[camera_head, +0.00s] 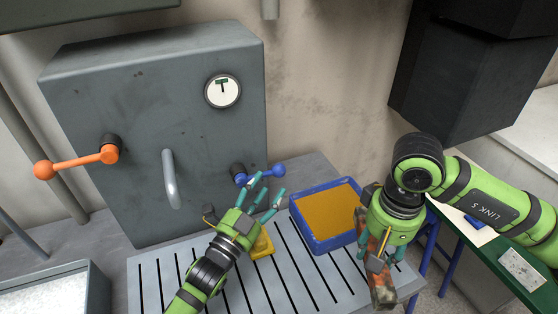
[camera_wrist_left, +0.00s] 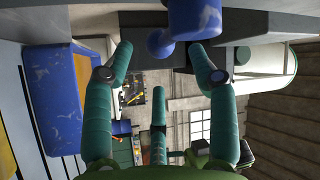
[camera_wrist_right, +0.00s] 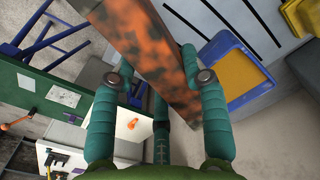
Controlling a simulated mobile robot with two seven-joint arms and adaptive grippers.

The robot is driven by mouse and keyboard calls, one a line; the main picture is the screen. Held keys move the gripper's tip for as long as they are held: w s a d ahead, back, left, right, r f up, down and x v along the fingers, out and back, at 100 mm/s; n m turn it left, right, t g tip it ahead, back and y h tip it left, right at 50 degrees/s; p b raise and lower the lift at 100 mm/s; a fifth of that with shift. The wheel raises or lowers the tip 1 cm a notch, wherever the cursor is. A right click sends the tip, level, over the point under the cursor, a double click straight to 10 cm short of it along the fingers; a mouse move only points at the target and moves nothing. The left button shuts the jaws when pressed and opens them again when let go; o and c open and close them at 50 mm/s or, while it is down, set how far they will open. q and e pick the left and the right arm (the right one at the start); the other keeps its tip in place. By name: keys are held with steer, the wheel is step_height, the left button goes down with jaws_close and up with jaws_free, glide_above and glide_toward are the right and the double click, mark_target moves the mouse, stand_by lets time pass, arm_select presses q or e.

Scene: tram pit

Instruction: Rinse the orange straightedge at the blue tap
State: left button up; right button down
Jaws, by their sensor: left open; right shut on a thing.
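The orange straightedge (camera_head: 382,288), blotched with dark stains, is held by my right gripper (camera_head: 380,255) at the right end of the slatted drainer. In the right wrist view the straightedge (camera_wrist_right: 145,45) lies between the fingers. The blue tap lever (camera_head: 262,176) sticks out at the lower right of the grey tank, with a ball at its end. My left gripper (camera_head: 266,190) is open just below it, fingers pointing up toward it. In the left wrist view the tap's blue ball (camera_wrist_left: 160,43) shows between the spread fingertips; I cannot tell if they touch.
The grey tank (camera_head: 150,80) carries a gauge (camera_head: 222,91), an orange lever (camera_head: 85,160) and a spout (camera_head: 171,180). A blue tray (camera_head: 319,242) with orange-brown contents and a yellow object (camera_head: 263,245) are on the slatted drainer (camera_head: 160,290). A green table (camera_head: 490,245) is at right.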

mark_target(275, 176)
arm_select(q)
steer(key=p+x, duration=0.1)
steer(key=x, duration=0.5)
steer(key=shift+w+d+r+p, duration=0.15)
steer(key=shift+w+d+p, duration=0.05)
steer(key=shift+p, duration=0.1)
arm_select(e)
steer(key=shift+r, duration=0.95)
arm_select(q)
jaws_close()
arm_select(e)
steer(key=shift+f, duration=0.1)
